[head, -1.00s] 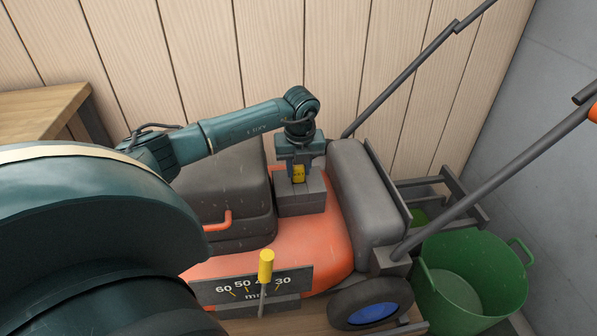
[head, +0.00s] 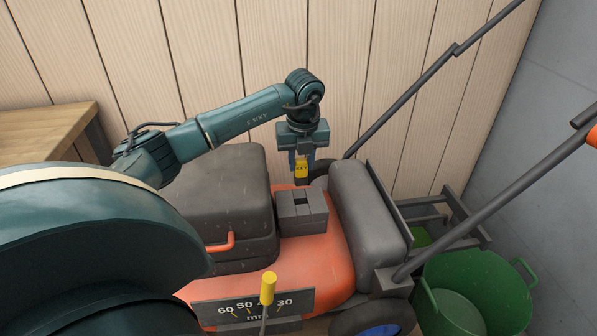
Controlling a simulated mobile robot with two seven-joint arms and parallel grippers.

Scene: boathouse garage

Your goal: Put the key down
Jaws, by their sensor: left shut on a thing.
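The yellow key (head: 301,168) is in the jaws of my left gripper (head: 302,160), which is shut on it and points down. The key hangs above and slightly behind a grey block with a slot in its top (head: 302,208) on the mower (head: 318,258). The key and the block look apart. The lower end of the key is small and hard to make out. My right gripper is not in view.
The orange mower has a dark grey box with an orange handle (head: 222,190), a grey bag (head: 368,215) and a yellow-knobbed lever (head: 268,288). A green tub (head: 470,295) stands at right. A wooden bench (head: 45,135) is at left. A plank wall is behind.

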